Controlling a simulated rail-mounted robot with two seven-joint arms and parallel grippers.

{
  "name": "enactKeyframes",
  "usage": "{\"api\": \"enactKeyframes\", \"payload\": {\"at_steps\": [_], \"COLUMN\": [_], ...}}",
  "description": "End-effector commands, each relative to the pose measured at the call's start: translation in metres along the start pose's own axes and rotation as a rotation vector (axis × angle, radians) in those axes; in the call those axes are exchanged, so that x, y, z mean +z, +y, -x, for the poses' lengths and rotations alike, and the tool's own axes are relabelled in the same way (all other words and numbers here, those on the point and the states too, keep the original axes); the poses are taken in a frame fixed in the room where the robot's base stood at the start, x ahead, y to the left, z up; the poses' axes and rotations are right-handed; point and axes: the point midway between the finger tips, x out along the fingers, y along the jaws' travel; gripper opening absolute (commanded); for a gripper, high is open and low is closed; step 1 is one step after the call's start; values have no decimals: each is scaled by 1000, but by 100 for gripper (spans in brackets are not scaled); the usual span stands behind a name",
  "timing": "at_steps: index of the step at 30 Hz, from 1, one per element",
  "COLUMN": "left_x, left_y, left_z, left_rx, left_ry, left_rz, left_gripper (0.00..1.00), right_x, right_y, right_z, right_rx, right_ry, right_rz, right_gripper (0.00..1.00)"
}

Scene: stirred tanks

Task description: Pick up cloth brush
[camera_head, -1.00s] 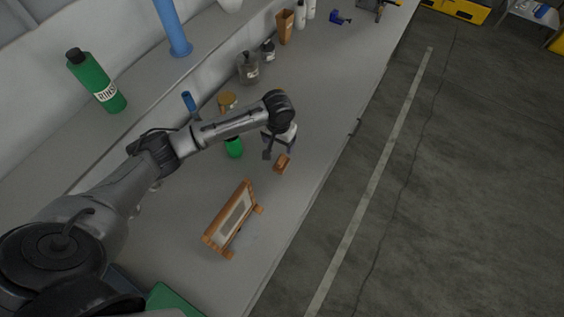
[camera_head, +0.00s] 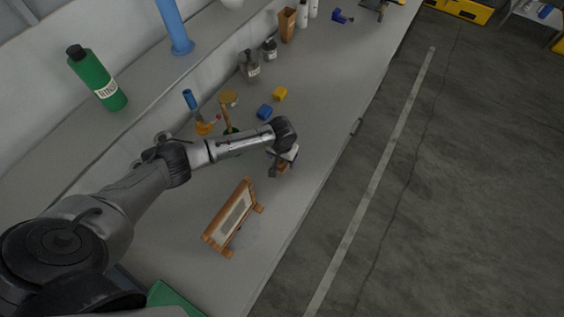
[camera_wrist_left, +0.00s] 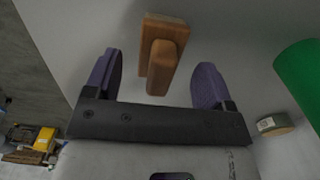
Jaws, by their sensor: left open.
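The cloth brush looks like a small wooden block with a raised wooden grip. In the left wrist view the brush (camera_wrist_left: 163,45) lies ahead, with its near end reaching between the two purple fingers. My left gripper (camera_wrist_left: 156,78) is open, with a gap on each side of the brush. In the head view my left gripper (camera_head: 281,171) is over the brush (camera_head: 283,167), which is mostly hidden by the hand. My right gripper is not in view.
A wooden framed stand (camera_head: 231,219) is on the bench nearer my base. Behind the arm are a blue block (camera_head: 264,112), a yellow block (camera_head: 279,94) and a round tan-lidded item (camera_head: 229,98). The bench's front edge is to the right.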

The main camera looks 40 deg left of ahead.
Motion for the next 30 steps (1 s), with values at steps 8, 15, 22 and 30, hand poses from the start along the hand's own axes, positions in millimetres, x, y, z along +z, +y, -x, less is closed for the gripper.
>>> {"api": "enactKeyframes", "payload": {"at_steps": [8,15,22,30], "left_x": [0,0,0,0], "left_y": [0,0,0,0], "left_z": [-22,-22,-22,-22], "left_rx": [0,0,0,0], "left_ry": [0,1,1,1], "left_rz": [0,0,0,0], "left_gripper": [77,76,54,28], "right_x": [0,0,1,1], "right_y": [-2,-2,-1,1], "right_z": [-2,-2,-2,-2], "right_rx": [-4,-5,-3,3], "right_ry": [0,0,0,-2], "right_rz": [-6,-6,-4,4], "right_gripper": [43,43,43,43]}}
